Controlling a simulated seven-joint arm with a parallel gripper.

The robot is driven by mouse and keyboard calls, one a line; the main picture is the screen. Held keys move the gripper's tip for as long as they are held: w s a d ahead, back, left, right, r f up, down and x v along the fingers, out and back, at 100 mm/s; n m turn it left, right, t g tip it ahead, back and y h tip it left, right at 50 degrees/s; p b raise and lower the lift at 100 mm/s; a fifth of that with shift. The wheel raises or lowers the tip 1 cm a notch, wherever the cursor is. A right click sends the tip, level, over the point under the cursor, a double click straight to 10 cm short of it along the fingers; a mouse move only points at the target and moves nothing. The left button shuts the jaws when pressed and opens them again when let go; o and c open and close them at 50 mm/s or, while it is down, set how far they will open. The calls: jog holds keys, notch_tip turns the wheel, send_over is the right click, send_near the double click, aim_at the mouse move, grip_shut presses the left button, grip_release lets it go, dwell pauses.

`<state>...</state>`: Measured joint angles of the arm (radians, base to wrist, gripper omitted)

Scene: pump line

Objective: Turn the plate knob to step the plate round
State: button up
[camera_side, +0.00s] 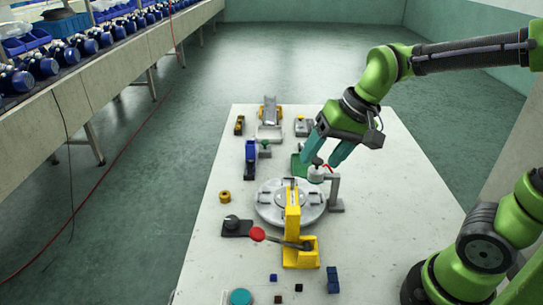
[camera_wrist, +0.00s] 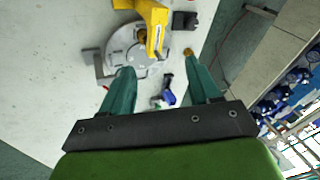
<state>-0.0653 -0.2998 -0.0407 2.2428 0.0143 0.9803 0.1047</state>
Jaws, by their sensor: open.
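The round grey plate (camera_side: 268,212) lies flat on the white table, partly hidden behind a yellow lever press (camera_side: 292,215). A black knob (camera_side: 231,220) on a dark base sits left of the plate; it looks like the plate knob. In the wrist view, the plate (camera_wrist: 122,40) is at the top, and the dark knob block (camera_wrist: 184,20) is to its right, small and unclear. My gripper (camera_side: 318,163) is open, its teal fingers pointing down beyond the plate, away from the knob. In the wrist view, nothing shows held between the spread fingers of the gripper (camera_wrist: 159,68).
A grey stand (camera_side: 335,192) and a white-topped part (camera_side: 316,175) are close to my fingers. The press lever's red ball (camera_side: 257,234) reaches toward the knob. The table's right side is clear.

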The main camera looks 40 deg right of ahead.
aim_at(231, 219)
jog(key=w+a+f+m+g+y, duration=0.1)
jog(key=w+a+f+m+g, duration=0.15)
jog(key=w+m, duration=0.45)
jog(key=w+a+f+m+g+y, duration=0.1)
jog(key=w+a+f+m+g, duration=0.15)
jog(key=w+m, duration=0.45)
jog(key=shift+n+t, duration=0.4)
jog(key=shift+n, duration=0.4)
jog(key=x, duration=0.5)
jog(key=w+x, duration=0.1)
jog(key=x, duration=1)
jog(key=shift+w+a+f, duration=0.25)
jog(key=shift+w+a, duration=0.1)
jog(key=shift+w, duration=0.05)
jog(key=c, duration=1)
